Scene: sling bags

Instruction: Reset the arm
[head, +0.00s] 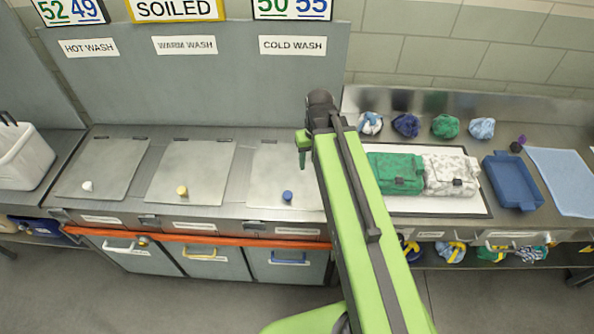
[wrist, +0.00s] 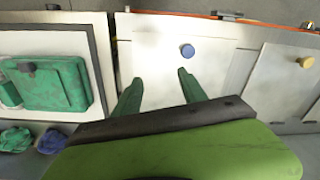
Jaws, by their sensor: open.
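My arm is green and reaches up from the bottom of the head view. My gripper (head: 303,152) is over the cold wash lid. In the wrist view my gripper (wrist: 157,88) is open, with its two green fingers apart and nothing between them. The cold wash lid (wrist: 150,65) lies closed beyond the fingertips, with its blue knob (wrist: 187,51) ahead of them. The same blue knob also shows in the head view (head: 287,196).
A green bag (head: 396,174) and a patterned bag (head: 450,175) lie on a white mat to the right. Beyond are a blue tray (head: 512,182) and a light blue cloth (head: 565,180). Several cloth bundles (head: 445,126) line the back. Warm wash (head: 190,170) and hot wash (head: 102,168) lids are closed.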

